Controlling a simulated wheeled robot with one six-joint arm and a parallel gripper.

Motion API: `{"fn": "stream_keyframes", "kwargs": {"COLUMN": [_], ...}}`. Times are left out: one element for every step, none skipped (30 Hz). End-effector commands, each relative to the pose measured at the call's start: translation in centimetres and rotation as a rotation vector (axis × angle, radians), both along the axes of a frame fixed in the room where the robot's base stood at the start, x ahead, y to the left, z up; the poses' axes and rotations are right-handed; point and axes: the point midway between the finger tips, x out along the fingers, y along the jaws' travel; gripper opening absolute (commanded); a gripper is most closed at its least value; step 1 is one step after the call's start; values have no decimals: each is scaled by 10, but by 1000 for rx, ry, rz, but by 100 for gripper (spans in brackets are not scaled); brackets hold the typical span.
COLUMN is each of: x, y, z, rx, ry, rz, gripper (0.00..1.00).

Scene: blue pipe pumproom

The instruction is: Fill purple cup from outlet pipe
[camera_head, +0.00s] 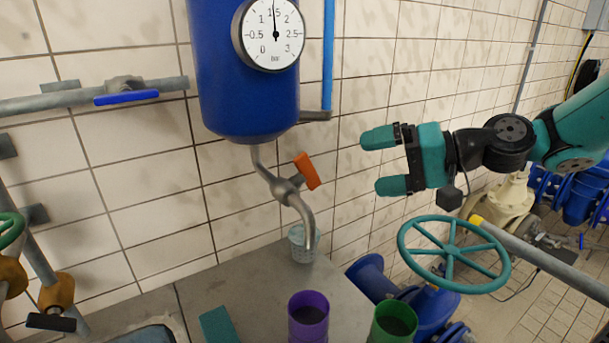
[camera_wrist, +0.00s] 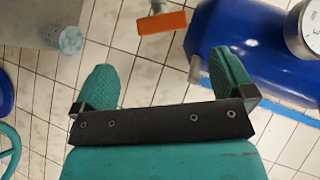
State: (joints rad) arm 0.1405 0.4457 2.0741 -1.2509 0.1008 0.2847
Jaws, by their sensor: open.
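The purple cup (camera_head: 308,318) stands upright near the front of the grey table, and its inside looks dark. The outlet pipe (camera_head: 305,214) curves down from the blue tank (camera_head: 243,80) and ends above a light patterned cup (camera_head: 301,244). An orange valve handle (camera_head: 307,171) sits on the pipe; it also shows in the wrist view (camera_wrist: 162,22). My gripper (camera_head: 377,162) is open and empty, to the right of the handle and apart from it. In the wrist view its two fingers (camera_wrist: 160,80) are spread with nothing between them. The purple cup is not in the wrist view.
A green cup (camera_head: 393,323) stands right of the purple one. A teal block (camera_head: 217,326) lies to its left. A teal handwheel (camera_head: 454,256) and blue pipework (camera_head: 374,285) are right of the table (camera_head: 255,290). A gauge (camera_head: 269,34) is on the tank.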

Motion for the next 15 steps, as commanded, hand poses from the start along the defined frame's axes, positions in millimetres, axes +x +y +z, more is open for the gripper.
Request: {"fn": "stream_keyframes", "kwargs": {"x": [2, 3, 5, 7, 8, 10, 12, 14, 16, 17, 18, 21, 22, 23, 24], "y": [13, 19, 28, 34, 41, 50, 56, 62, 71, 76, 82, 89, 94, 99, 105], "z": [-1, -4, -6, -8, -11, -14, -16, -18, -21, -23, -25, -28, -30, -31, -33], "rx": [-1, -1, -2, -2, -2, -3, -3, -2, -4, -3, -3, -4, -4, -3, -4], "ry": [2, 3, 3, 3, 3, 1, 2, 2, 2, 1, 2, 2, 2, 1, 2], "rz": [7, 7, 7, 6, 7, 7, 7, 7, 7, 7, 7, 5, 6, 4, 5], "gripper": [100, 100, 100, 100, 100, 100, 100, 100, 100, 100, 100, 100, 100, 100, 100]}}
